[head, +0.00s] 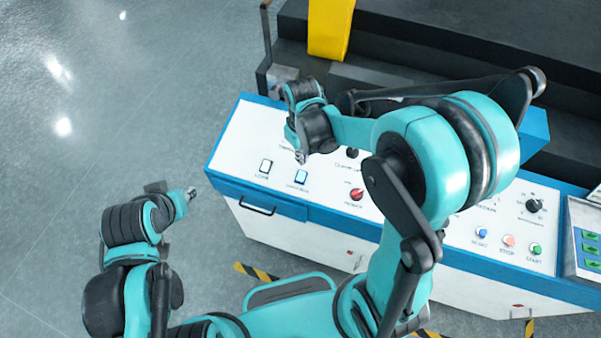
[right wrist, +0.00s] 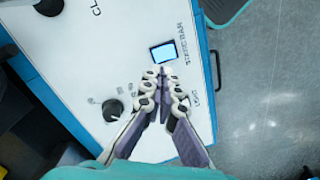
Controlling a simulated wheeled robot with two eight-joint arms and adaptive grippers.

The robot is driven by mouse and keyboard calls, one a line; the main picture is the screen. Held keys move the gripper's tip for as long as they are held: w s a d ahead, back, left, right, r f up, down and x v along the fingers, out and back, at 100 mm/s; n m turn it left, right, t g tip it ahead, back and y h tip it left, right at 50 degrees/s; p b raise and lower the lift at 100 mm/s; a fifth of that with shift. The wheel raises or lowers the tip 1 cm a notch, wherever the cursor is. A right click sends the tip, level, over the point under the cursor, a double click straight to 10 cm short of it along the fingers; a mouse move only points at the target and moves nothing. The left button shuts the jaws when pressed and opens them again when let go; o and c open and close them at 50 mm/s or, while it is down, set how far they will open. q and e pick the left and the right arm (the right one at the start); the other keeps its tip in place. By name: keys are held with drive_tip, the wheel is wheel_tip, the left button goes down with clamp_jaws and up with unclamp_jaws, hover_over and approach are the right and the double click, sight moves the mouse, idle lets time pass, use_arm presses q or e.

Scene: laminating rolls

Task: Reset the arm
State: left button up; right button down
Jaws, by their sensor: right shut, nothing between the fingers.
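My right arm reaches over the white control panel (head: 232,150). My right gripper (head: 300,157) is shut and empty above the panel's left part, close to a lit blue square switch (head: 301,177). In the right wrist view its fingertips (right wrist: 163,73) meet just below that lit switch (right wrist: 163,52), labelled "STATIC BAR". I cannot tell whether they touch the panel. My left gripper (head: 190,194) is off the panel's left end, over the floor. It is too small to tell whether it is open or shut.
An unlit square switch (head: 265,166), a red button (head: 357,194) and a black dial (head: 534,205) sit on the panel. Blue (head: 482,233), pink (head: 508,241) and green (head: 535,248) buttons are at right. A dark machine with a yellow post (head: 329,28) stands behind. Floor at left is clear.

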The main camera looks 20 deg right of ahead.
drive_tip(key=shift+r, duration=0.1)
idle(0.5)
drive_tip(key=s+d+m+t+b, duration=0.4)
drive_tip(key=s+t+b, duration=0.3)
drive_tip(key=s+b, duration=0.3)
drive_tip(key=shift+s+d+m+b, duration=0.15)
drive_tip(key=shift+d+m+b, duration=0.35)
drive_tip(key=shift+b, duration=0.6)
